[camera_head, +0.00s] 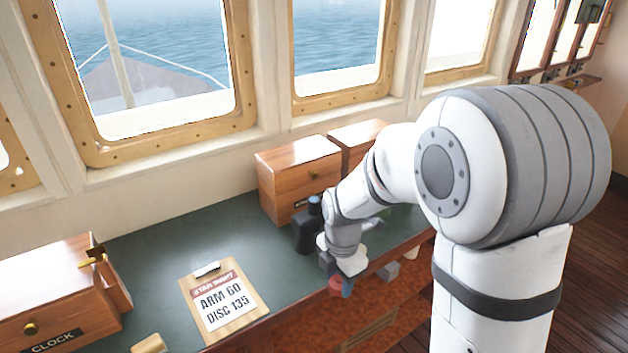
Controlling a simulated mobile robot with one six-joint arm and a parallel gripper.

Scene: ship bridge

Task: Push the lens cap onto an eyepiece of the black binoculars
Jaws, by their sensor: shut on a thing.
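The black binoculars (304,236) stand upright on the green desk top, in front of the wooden drawer box.
A clipboard (222,308) lies on the green desk (150,250) left of the gripper. A wooden box labelled CLOCK (55,300) stands at far left. Wooden drawer boxes (300,172) stand behind the binoculars. A grey block (388,271) shows below the desk edge.

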